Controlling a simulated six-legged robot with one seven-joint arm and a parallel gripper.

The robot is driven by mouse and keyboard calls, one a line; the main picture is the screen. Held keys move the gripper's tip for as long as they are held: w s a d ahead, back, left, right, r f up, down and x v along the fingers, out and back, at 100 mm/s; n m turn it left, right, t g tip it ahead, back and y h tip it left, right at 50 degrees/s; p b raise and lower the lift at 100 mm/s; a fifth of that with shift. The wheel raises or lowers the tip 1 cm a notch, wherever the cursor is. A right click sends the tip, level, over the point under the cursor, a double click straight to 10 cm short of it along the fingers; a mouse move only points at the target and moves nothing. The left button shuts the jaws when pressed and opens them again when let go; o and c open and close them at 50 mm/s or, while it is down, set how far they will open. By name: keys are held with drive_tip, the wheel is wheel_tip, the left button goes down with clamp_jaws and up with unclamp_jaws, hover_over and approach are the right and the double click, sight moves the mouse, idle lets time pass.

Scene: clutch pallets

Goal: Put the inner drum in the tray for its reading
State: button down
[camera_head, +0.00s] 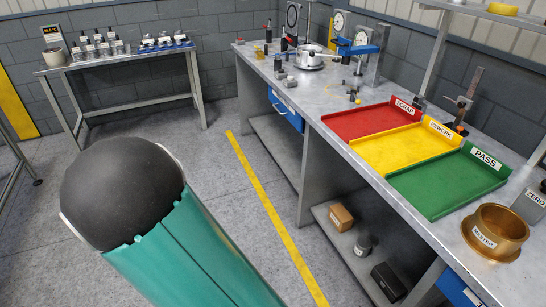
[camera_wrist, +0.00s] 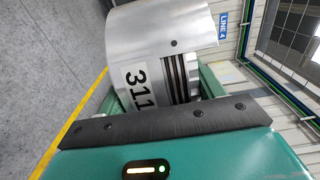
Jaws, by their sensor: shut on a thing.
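A silver metal drum (camera_wrist: 160,50) fills the upper middle of the wrist view. It carries a white label reading 311 and has a dark slotted section beside the label. My gripper (camera_wrist: 165,110) is shut on the drum, which sits tilted in the picture; the fingertips are partly hidden. In the head view, three trays lie on the grey bench: red SCRAP (camera_head: 372,120), yellow REWORK (camera_head: 405,148) and green PASS (camera_head: 447,182). All three look empty. My gripper and the drum are not seen in the head view.
A brass MASTER ring (camera_head: 496,232) and a grey ZERO block (camera_head: 530,205) stand near the bench's front end. Dial gauges (camera_head: 362,48) stand farther back. A second table (camera_head: 120,60) holds several small parts. A yellow line (camera_head: 270,205) crosses clear floor.

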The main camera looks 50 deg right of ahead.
drive_tip(key=s+d+r+m+g+h, duration=0.2)
drive_tip(key=d+m+g+h, duration=0.15)
drive_tip(key=d, duration=0.65)
drive_tip(key=s+d+r+m+g+h, duration=0.1)
drive_tip(key=d+r+m+g+h, duration=0.25)
drive_tip(key=d, duration=0.75)
drive_tip(key=s+d+r+m+g+h, duration=0.1)
drive_tip(key=s+d+m+g+h, duration=0.15)
drive_tip(key=s+d+g, duration=0.45)
drive_tip(key=s+d+r+m+g+h, duration=0.1)
drive_tip(key=s+d+r+m+g, duration=0.2)
drive_tip(key=s+d, duration=0.8)
drive_tip(key=s+d+m+g+y, duration=0.1)
drive_tip(key=s+d+m+g, duration=0.5)
drive_tip(key=s+d, duration=0.4)
drive_tip(key=shift+n+g, duration=0.25)
drive_tip(key=shift+g, duration=0.05)
drive_tip(key=shift+s+d+f, duration=0.1)
drive_tip(key=shift+s+f, duration=1.95)
drive_tip(key=shift+s, duration=0.25)
drive_tip(key=shift+s+d+f, duration=0.1)
drive_tip(key=shift+s+f, duration=2)
drive_tip(key=shift+s, duration=0.25)
drive_tip(key=shift+s+d+f, duration=0.1)
drive_tip(key=shift+s+f, duration=1.95)
drive_tip(key=shift+s, duration=0.25)
drive_tip(key=shift+f, duration=0.1)
